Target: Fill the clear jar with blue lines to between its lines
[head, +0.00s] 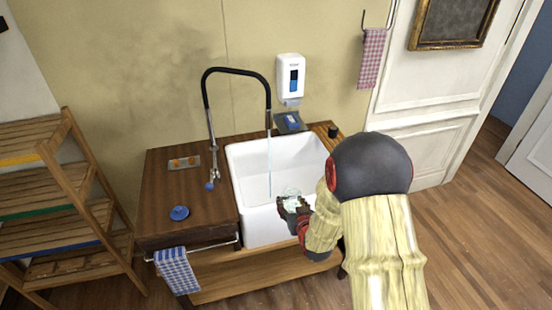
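A clear jar (292,191) is in my gripper (290,205), over the front right part of the white sink basin (254,170). The dark fingers appear closed around it, and they hide its lower part. Its blue lines and its water level are too small to make out. A black tap (236,71) arches over the basin, and a thin pale stream of water (270,165) falls from its spout. The jar is to the right of the stream, apart from it in this view.
A soap dispenser (291,78) hangs on the wall. A dark cup-like object (332,131) stands at the right. A wooden shelf (75,205) is at left.

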